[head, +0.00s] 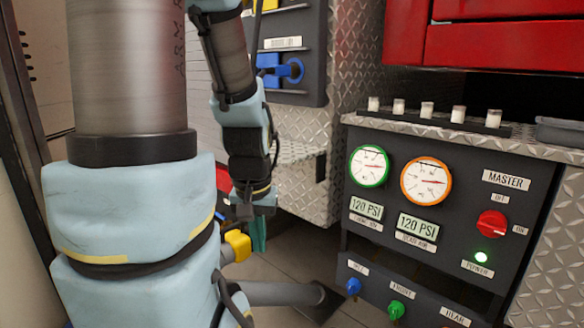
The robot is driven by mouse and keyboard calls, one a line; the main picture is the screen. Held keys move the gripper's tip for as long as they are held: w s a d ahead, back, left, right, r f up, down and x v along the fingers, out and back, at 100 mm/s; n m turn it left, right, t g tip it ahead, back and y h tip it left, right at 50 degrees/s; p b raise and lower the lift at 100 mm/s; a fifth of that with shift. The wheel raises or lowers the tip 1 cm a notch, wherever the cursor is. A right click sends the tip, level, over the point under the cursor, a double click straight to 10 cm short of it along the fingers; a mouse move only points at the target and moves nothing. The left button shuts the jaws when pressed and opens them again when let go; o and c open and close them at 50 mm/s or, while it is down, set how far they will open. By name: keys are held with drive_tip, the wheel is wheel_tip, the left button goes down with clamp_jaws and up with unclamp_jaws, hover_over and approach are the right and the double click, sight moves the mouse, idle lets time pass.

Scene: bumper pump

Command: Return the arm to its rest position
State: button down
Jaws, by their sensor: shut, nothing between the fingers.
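My arm, in pale blue padded covers, fills the left side of the head view. A farther part of it hangs down at the middle left. My gripper (255,218) is at its lower end, pointing down, small and partly hidden. It is shut, with nothing seen held in it. It is in front of the diamond-plate cabinet and to the left of the dark control panel (440,215), apart from the panel.
Below are a blue knob (353,286) and a green knob (396,310). Red drawers (500,45) are above. Floor shows below my gripper.

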wheel_tip(320, 180, up, 26)
drive_tip(key=p, duration=2.3)
drive_tip(key=shift+f, duration=0.2)
